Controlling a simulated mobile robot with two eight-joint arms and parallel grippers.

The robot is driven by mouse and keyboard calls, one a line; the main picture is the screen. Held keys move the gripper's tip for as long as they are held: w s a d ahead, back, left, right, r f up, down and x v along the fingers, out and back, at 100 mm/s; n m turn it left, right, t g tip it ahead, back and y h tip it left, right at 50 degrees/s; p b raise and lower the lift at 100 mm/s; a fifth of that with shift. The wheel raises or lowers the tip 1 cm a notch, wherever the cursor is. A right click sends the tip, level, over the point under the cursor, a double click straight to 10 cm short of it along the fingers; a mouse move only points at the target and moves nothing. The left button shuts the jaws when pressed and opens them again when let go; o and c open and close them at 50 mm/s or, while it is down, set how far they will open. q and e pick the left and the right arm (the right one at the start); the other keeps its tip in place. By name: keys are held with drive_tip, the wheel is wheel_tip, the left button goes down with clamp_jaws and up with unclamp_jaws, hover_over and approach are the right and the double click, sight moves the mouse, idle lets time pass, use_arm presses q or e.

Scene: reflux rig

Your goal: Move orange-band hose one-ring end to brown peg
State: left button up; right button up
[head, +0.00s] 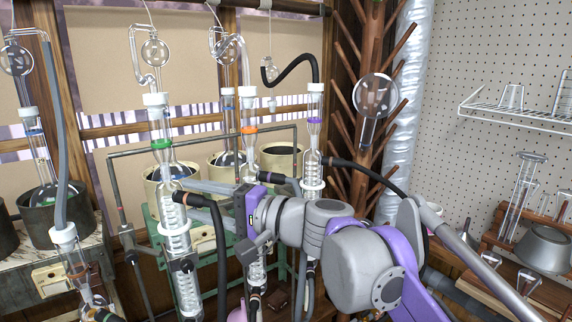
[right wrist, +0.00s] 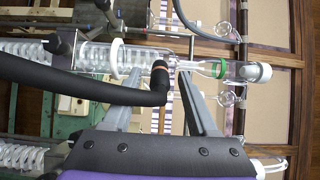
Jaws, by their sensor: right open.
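A black hose (head: 217,235) ends in an elbow with an orange band at the upper side port of the green-banded condenser (head: 172,222). In the right wrist view the single-banded hose end (right wrist: 160,82) sits between the fingertips of my right gripper (right wrist: 163,76). In the head view my right gripper (head: 187,189) reaches left to that port, open, its fingers on either side of the hose end without a clear grip. A brown wooden rack (head: 367,50) with several pegs stands at the back right; which peg is the brown peg I cannot tell. My left gripper is not in view.
Orange-banded glassware (head: 249,140) and purple-banded glassware (head: 314,125) stand right of the green-banded one, with other black hoses (head: 370,172). A round glass flask (head: 376,95) hangs before the rack. Pegboard (head: 500,60) and a wire shelf (head: 515,115) are at right.

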sight(203, 202)
clamp_jaws()
idle(1.1)
drive_tip(key=shift+s+d, duration=0.1)
idle(0.3)
drive_tip(key=shift+p+v, duration=0.4)
drive_tip(key=shift+v, duration=2.5)
